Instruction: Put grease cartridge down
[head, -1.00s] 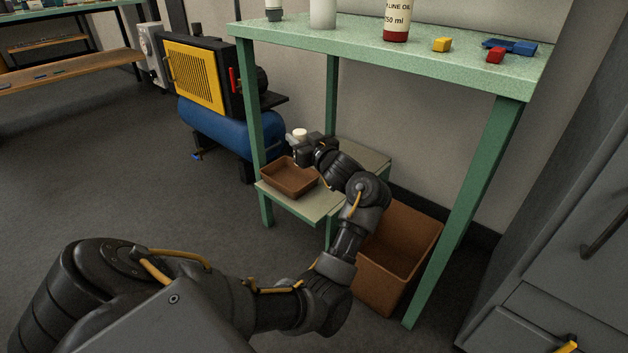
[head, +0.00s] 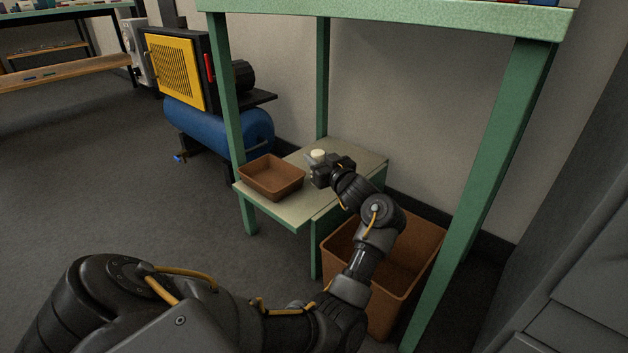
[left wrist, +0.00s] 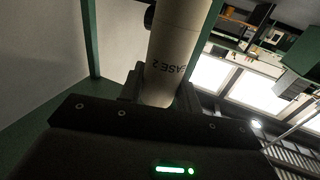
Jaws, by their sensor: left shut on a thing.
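The grease cartridge is a pale cylinder with dark lettering ending in "EASE 2" in the left wrist view (left wrist: 182,45). In the head view only its cream top (head: 317,155) and a little of its side show behind my gripper. My left gripper (head: 317,176) is shut on the cartridge, over the lower shelf (head: 300,208) of the green bench, to the right of the brown tray (head: 285,190). The cartridge looks about upright in the head view. Its base is hidden, so I cannot tell whether it touches the shelf. My right gripper is not in view.
The brown tray looks empty. A larger brown bin (head: 420,262) stands on the floor under the bench, below my forearm. Green bench legs (head: 222,95) flank the shelf. A blue compressor (head: 220,127) stands at the left. The shelf front is bare.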

